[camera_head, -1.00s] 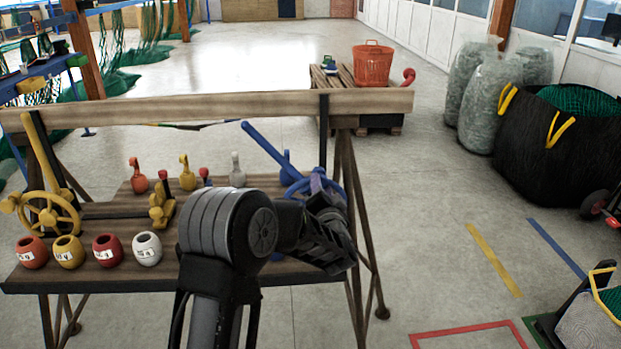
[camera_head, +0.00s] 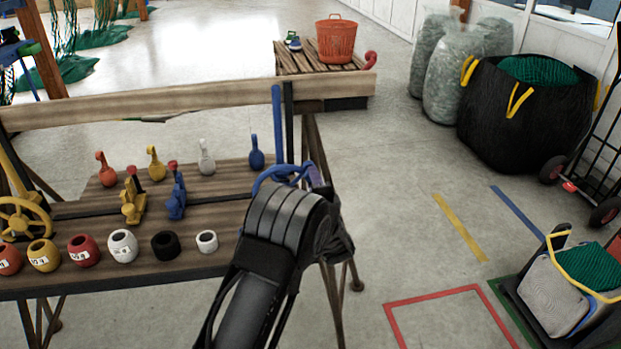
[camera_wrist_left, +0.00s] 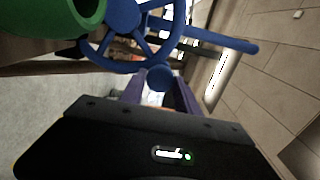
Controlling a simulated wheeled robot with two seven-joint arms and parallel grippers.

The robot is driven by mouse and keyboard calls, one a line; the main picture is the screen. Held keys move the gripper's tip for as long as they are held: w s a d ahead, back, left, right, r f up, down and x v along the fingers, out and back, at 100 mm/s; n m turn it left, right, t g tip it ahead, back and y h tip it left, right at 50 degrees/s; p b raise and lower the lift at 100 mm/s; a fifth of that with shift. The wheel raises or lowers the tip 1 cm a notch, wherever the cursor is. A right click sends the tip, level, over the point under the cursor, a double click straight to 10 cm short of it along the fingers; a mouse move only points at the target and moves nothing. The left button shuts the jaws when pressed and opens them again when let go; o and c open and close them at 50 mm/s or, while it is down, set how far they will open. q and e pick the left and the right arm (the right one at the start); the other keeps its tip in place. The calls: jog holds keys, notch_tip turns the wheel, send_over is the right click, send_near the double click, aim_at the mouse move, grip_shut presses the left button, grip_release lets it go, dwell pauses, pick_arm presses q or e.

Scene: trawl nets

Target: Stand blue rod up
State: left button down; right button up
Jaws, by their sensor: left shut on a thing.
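The blue rod (camera_head: 277,122) stands about upright at the right end of the wooden bench, beside a dark post. Its foot meets the blue hand wheel (camera_head: 268,182), partly hidden by my left arm. In the left wrist view the wheel (camera_wrist_left: 122,59) fills the upper middle, and the rod (camera_wrist_left: 225,41) sticks out to the right. My left gripper (camera_wrist_left: 158,92) has purple fingers on either side of a round blue knob (camera_wrist_left: 159,77) at the wheel's rim, and is shut on it. In the head view its fingers are mostly hidden. My right gripper is not in view.
Pots (camera_head: 122,246) line the bench's front, with coloured floats (camera_head: 206,158) behind. A yellow wheel (camera_head: 20,218) sits at left. A green ring (camera_wrist_left: 60,15) is close in the wrist view. Floor right of the bench is mostly clear, up to a black bag (camera_head: 525,115).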

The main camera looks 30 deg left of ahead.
pick_arm(q)
jog(key=shift+d, duration=0.15)
jog(key=c, duration=0.9)
grip_release()
jog(key=shift+f, duration=0.1)
jog(key=b+v, duration=0.1)
jog(key=v, duration=0.6)
jog(key=shift+s+d, duration=0.2)
jog(key=shift+s, duration=0.1)
